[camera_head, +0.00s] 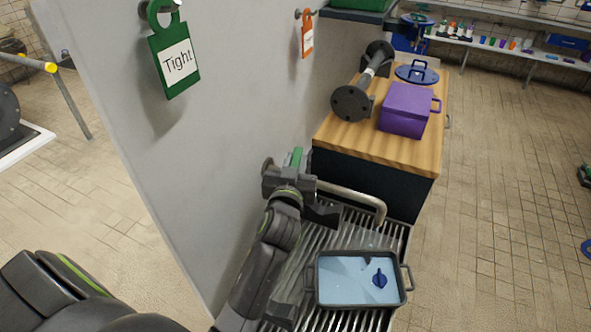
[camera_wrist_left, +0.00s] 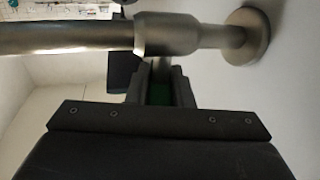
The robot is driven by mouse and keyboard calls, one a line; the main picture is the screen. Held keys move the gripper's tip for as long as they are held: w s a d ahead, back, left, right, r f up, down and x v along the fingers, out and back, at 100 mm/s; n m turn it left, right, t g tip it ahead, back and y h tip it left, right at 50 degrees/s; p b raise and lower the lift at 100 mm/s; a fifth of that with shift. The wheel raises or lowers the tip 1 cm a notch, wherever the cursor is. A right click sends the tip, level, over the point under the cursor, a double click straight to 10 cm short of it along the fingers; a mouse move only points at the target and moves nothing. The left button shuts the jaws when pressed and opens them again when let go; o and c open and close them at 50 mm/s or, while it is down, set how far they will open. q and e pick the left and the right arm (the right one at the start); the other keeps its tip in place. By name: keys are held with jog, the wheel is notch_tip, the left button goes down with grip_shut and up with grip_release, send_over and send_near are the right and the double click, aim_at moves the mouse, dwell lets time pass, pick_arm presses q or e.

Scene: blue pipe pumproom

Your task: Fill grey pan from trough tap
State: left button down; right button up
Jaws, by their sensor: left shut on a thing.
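The grey pan (camera_head: 407,284), with a handle at each side, stands upright on the slatted trough (camera_head: 396,238). A pale blue, water-like surface shows inside it, with a small dark blue shape (camera_head: 379,280) on or in it. The trough tap's metal spout (camera_head: 352,193) comes from the wall and bends down above the pan's far side. I cannot make out a stream. My left gripper (camera_head: 301,187) is at the tap's wall end, shut on the green tap handle (camera_head: 297,158). In the left wrist view, green (camera_wrist_left: 158,95) shows between the jaws, beside the tap pipe (camera_wrist_left: 170,34). My right gripper is not in view.
A wood-topped cabinet (camera_head: 430,158) stands behind the trough, bearing a purple lidded box (camera_head: 405,110), a blue lid (camera_head: 416,73) and a dark flanged pipe (camera_head: 352,102). A grey wall panel (camera_head: 235,130) with a green tag (camera_head: 174,60) stands close at left. The tiled floor at right is mostly clear.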

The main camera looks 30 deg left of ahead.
pick_arm(q)
jog(key=c, duration=1.3)
grip_release()
jog(key=shift+f, duration=0.1)
